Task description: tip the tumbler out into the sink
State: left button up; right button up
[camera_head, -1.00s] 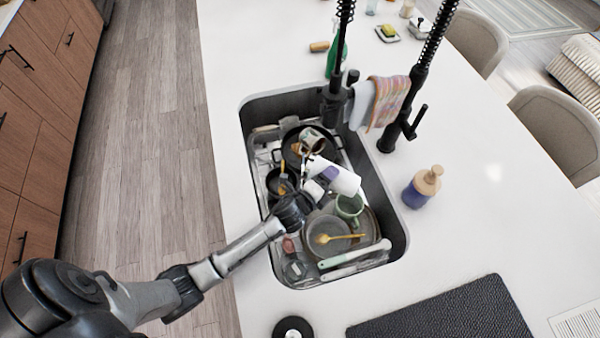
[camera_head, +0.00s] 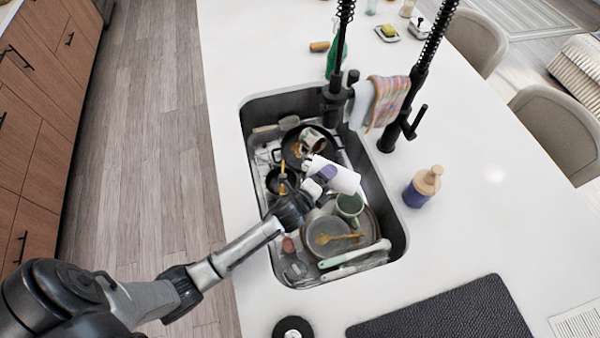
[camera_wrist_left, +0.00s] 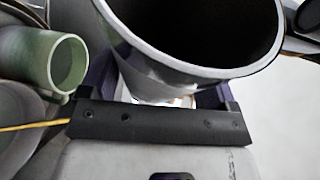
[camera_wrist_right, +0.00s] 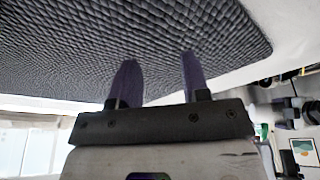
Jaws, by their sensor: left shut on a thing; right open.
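The white tumbler (camera_head: 346,181) is held over the sink (camera_head: 397,222), tipped onto its side in the head view. My left gripper (camera_head: 327,173) is shut around its middle, with a purple finger across its wall. In the left wrist view the tumbler (camera_wrist_left: 185,73) shows a wide round mouth with a dark inside; I cannot tell whether anything is left in it. The sink's basin below is crowded with dishes. My right gripper (camera_wrist_right: 158,65) is open and empty near the dark textured mat; it is not in the head view.
A green mug (camera_head: 349,207), a plate with a yellow utensil (camera_head: 340,238) and dark pans (camera_head: 291,150) lie in the sink. Black faucets (camera_head: 402,125) stand behind it. A soap bottle (camera_head: 421,188) is to the right. The dark mat (camera_head: 445,312) lies in front.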

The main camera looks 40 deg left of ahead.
pick_arm(q)
jog(key=shift+a+r+n, duration=0.15)
jog(key=shift+r+n, duration=0.15)
pick_arm(e)
jog(key=shift+a, duration=0.1)
dwell(0.5)
pick_arm(q)
jog(key=shift+r+n, duration=0.2)
jog(key=shift+n, duration=0.1)
